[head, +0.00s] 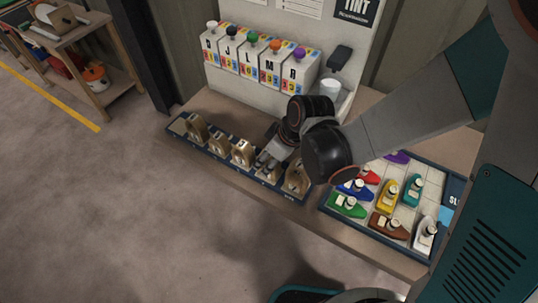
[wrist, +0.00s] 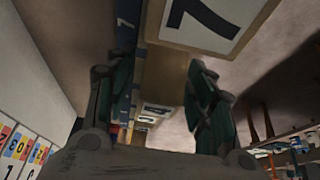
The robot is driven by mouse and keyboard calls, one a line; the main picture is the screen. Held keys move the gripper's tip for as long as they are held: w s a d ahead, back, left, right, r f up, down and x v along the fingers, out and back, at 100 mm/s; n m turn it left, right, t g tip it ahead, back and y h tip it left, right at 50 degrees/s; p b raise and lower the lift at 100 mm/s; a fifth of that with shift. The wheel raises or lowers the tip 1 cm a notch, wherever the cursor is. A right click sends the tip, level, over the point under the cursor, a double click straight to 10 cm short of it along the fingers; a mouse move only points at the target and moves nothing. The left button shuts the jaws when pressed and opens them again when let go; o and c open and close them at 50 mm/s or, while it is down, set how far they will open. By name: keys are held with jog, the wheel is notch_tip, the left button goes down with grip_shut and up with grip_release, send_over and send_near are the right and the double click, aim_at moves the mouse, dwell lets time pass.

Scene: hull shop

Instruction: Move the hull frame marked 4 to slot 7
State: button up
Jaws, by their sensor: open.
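Several upright tan hull frames stand in a row in a dark blue slotted rack (head: 180,128) on the bench. Frames at the left (head: 197,128), near the middle (head: 242,153) and at the right end (head: 297,180) show; their numbers are too small to read. My gripper (head: 266,160) is low over the rack, between the middle and right-end frames. In the wrist view my open fingers (wrist: 158,95) straddle a tan wooden frame (wrist: 163,75). Its white plate (wrist: 205,22) bears a dark numeral cut by the picture edge, resembling 7. A 7 also shows on the blue strip beside it.
A tray (head: 325,209) of coloured toy boats lies right of the rack. Open floor lies in front; a wooden shelf (head: 105,92) stands at the far left.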

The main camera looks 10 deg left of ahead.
jog(key=p+v, duration=0.8)
jog(key=v, duration=0.4)
jog(key=shift+s+r, duration=0.15)
jog(key=shift+s, duration=0.1)
jog(key=shift+d, duration=0.1)
